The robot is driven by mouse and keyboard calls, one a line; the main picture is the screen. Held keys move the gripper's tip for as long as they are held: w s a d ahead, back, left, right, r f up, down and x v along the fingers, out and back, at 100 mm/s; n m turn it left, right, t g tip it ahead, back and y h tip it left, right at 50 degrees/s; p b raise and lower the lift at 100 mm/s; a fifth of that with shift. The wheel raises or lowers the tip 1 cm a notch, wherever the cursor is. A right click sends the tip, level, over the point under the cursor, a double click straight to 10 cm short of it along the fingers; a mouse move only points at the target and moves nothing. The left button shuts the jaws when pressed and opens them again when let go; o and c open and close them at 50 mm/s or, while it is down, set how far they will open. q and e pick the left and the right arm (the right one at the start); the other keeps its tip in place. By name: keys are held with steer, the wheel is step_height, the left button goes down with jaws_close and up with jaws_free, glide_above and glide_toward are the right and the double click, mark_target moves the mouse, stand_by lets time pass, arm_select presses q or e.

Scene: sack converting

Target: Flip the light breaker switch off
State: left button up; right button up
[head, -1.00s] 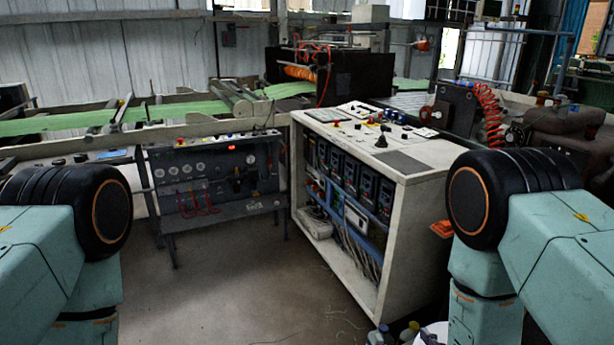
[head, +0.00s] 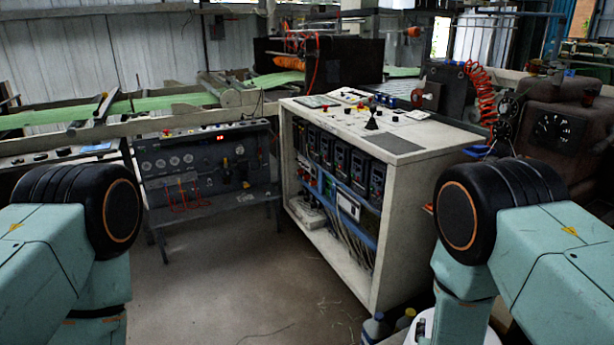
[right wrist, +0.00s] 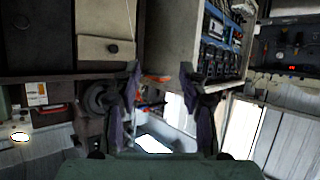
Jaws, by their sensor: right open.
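A white cabinet (head: 410,178) stands ahead, its open front showing a row of dark electrical units (head: 345,165) with blue trunking below. Its sloping top carries knobs and buttons (head: 365,110). A grey control panel (head: 205,165) with dials and a red display stands to its left. I cannot tell which part is the light breaker switch. My right gripper (right wrist: 160,85) is open and empty in the right wrist view, with the electrical units (right wrist: 218,50) beyond it, upper right. My left arm shows at the left of the head view, but its gripper is out of sight.
Bare floor (head: 240,280) lies in front of the panel and cabinet. Bottles (head: 375,328) sit on the floor near the cabinet's front corner.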

steer(key=f+m+h+b, duration=0.1)
steer(key=f, duration=0.1)
steer(key=d+f+m+g+h+b, duration=0.1)
steer(key=f, duration=0.1)
steer(key=d+f+m+g+h+b, duration=0.1)
steer(key=f+m, duration=0.1)
steer(key=shift+w+d+b, duration=0.1)
steer(key=shift+w+b, duration=0.1)
steer(key=shift+b, duration=0.2)
steer(key=c, duration=0.3)
steer(key=f+m+g+b, duration=0.1)
steer(key=f+m, duration=0.1)
steer(key=f+m+g+b, duration=0.1)
steer(key=f+b, duration=0.1)
steer(key=f, duration=0.1)
steer(key=d+f+m+g+h+b, duration=0.1)
steer(key=f+m, duration=0.1)
steer(key=f, duration=0.1)
steer(key=shift+w+m+g, duration=0.1)
steer(key=shift+m+g, duration=0.2)
jaws_close()
arm_select(q)
step_height(320, 180, down, 10)
steer(key=shift+s+a+r, duration=0.15)
steer(key=shift+a, duration=0.1)
arm_select(e)
steer(key=shift+a+m, duration=0.25)
steer(key=shift+m, duration=0.05)
